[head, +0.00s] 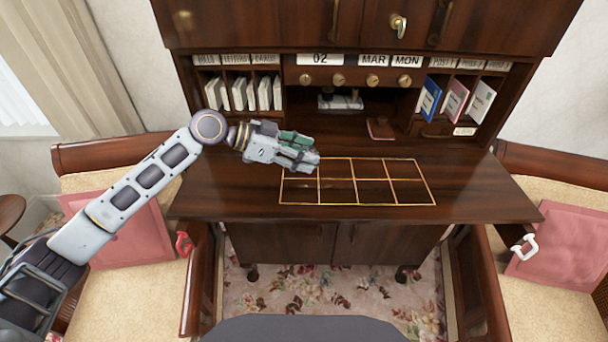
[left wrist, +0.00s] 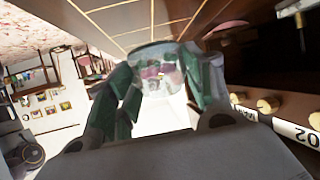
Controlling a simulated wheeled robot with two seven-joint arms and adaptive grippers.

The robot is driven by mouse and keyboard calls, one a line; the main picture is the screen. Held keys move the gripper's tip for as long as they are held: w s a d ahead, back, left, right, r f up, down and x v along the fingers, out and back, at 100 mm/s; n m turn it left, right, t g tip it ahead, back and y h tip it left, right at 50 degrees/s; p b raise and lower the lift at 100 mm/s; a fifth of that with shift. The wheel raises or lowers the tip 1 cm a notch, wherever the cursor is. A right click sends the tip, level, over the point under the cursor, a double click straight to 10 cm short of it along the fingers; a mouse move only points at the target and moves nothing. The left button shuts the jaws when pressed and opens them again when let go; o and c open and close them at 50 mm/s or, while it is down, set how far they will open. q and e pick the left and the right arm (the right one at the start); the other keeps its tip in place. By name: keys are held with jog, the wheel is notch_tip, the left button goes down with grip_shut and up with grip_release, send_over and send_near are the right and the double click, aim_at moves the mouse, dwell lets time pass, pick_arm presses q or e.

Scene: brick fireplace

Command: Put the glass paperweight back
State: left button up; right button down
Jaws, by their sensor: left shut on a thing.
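My left gripper (head: 308,160) reaches in from the left over the desk top, above the back left part of the gold-lined grid (head: 357,204). In the left wrist view its green fingers (left wrist: 158,92) are closed on a clear glass paperweight (left wrist: 158,70) with pinkish colour inside. In the head view the paperweight is hard to make out at the fingertips. The grid lines also show beyond the paperweight in the left wrist view (left wrist: 108,8). My right gripper is not in view.
The desk (head: 480,195) is bare to the right of the grid. Behind stand pigeonholes with envelopes (head: 240,93), a row of brass knobs (head: 339,79), a dark red object (head: 380,128) and leaning booklets (head: 455,98). Chairs with pink cushions (head: 560,245) flank the desk.

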aim_at(303, 184)
pick_arm(q)
jog(key=shift+f, duration=0.95)
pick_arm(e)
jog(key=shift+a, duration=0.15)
pick_arm(q)
notch_tip(303, 184, down, 4)
jog(key=shift+f, duration=0.15)
jog(key=shift+f+p, duration=0.3)
jog(key=shift+f, duration=0.05)
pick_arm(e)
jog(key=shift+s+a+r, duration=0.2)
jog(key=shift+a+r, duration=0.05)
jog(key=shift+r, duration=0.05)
pick_arm(q)
jog(key=shift+f, duration=0.15)
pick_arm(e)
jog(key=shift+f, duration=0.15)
